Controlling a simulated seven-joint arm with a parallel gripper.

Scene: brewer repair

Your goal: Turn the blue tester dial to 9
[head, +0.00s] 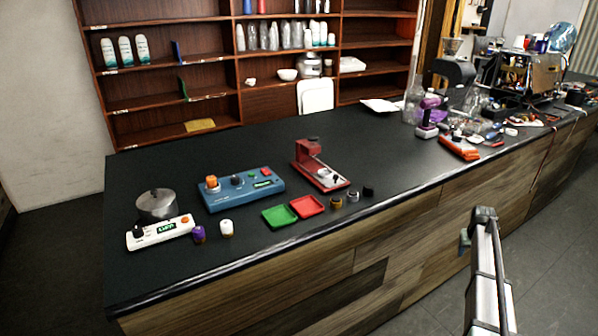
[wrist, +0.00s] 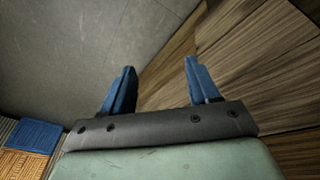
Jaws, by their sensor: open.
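The blue tester (head: 240,187) is a flat blue box on the dark counter, left of the middle in the head view. It has an orange knob-like part (head: 211,182) at its left, a black dial (head: 236,180) near its middle and a small display at the right. The dial's setting is too small to read. My gripper (wrist: 158,80) shows in the wrist view with its two blue fingers apart and nothing between them. It points down past the wood-panelled counter front to the grey floor. In the head view my arm is at the lower right, well away from the tester.
A white device (head: 160,232) with a metal pot (head: 157,205) stands left of the tester. A red press (head: 319,165) stands to its right. Green (head: 280,216) and red (head: 307,206) trays lie in front. Tools clutter the counter's right end. The floor before the counter is free.

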